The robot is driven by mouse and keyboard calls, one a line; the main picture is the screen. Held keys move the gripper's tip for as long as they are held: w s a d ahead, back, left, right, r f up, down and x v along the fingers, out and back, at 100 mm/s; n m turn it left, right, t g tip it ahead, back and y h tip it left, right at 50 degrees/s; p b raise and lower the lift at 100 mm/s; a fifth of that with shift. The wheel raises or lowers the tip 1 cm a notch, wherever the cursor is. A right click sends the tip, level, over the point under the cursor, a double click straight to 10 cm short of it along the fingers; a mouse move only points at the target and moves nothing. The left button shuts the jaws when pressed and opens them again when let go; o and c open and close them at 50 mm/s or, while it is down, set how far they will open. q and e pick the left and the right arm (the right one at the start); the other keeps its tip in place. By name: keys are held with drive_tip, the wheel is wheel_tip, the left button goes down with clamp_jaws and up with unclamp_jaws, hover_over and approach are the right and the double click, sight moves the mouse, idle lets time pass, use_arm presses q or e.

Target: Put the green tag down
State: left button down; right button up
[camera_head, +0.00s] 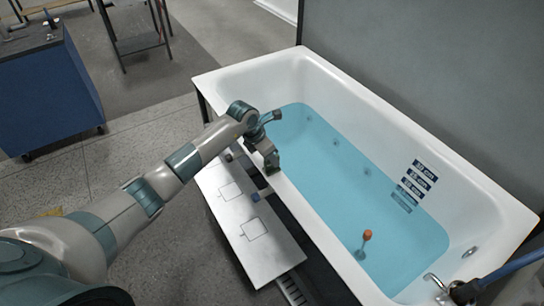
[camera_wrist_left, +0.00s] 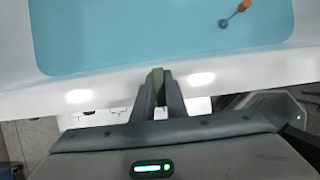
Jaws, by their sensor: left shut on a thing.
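My left gripper (camera_head: 272,168) is over the near long rim of the bathtub, beside the water. In the left wrist view its two fingers (camera_wrist_left: 158,92) are close together with a thin green piece, the green tag (camera_wrist_left: 158,76), between their tips. The tag cannot be made out in the head view. A white board (camera_head: 262,262) with two square outlines lies along the near side of the tub, below the gripper in the picture. My right gripper is not in view.
The white bathtub (camera_head: 318,222) holds blue water (camera_head: 320,165). An orange-topped float (camera_head: 367,235) is in the water, also seen in the left wrist view (camera_wrist_left: 243,6). Depth labels (camera_head: 419,175) mark the far wall. A blue cabinet (camera_head: 50,95) stands left.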

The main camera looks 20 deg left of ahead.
use_arm(q)
drive_tip(key=shift+f, duration=0.2)
drive_tip(key=shift+f, duration=0.15)
drive_tip(key=c, duration=1.8)
unclamp_jaws()
drive_tip(key=shift+o, duration=0.2)
drive_tip(key=shift+r, duration=0.25)
